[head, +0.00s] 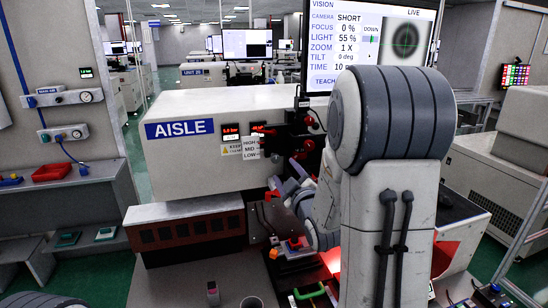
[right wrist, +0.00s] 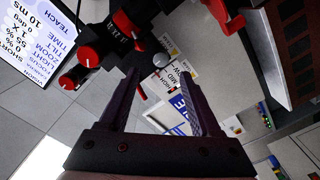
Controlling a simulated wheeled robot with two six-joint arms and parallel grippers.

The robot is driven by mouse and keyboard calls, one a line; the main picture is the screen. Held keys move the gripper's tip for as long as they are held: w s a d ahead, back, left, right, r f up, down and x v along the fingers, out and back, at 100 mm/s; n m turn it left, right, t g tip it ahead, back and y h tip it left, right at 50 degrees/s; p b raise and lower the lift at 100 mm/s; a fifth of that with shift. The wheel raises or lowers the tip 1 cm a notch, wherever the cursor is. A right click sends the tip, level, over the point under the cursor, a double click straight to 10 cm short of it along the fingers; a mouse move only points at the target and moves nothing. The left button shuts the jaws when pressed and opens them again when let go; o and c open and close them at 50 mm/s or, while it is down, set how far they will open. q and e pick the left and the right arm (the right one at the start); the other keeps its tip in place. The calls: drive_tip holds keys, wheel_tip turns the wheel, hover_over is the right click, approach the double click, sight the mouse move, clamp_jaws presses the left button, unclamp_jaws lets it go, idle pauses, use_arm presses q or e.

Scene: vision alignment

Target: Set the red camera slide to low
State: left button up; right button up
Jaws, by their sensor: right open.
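The black camera assembly (head: 300,125) with red knobs is mounted at the right end of the white AISLE machine. A HIGH / MID / LOW label (head: 251,147) is beside it, with small red parts (head: 263,129) just above. Which red part is the slide, and its setting, I cannot tell. The right wrist view shows the label (right wrist: 176,76), red knobs (right wrist: 88,57) and a silver ball (right wrist: 160,60). My right gripper (right wrist: 160,82) is open and empty, its fingers pointing towards the assembly.
A monitor (head: 345,45) reads camera SHORT, focus 0 %, light 55 %, zoom 1 X, tilt 0 deg. A brown slotted block (head: 185,230) stands below the machine. A red tray (head: 52,172) is left.

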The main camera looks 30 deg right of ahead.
sight(276, 160)
drive_tip(key=p+x, duration=0.3)
drive_tip(key=x, duration=0.5)
drive_tip(key=shift+w+a+r, duration=0.1)
drive_tip(key=shift+w, duration=0.6)
clamp_jaws()
idle(0.7)
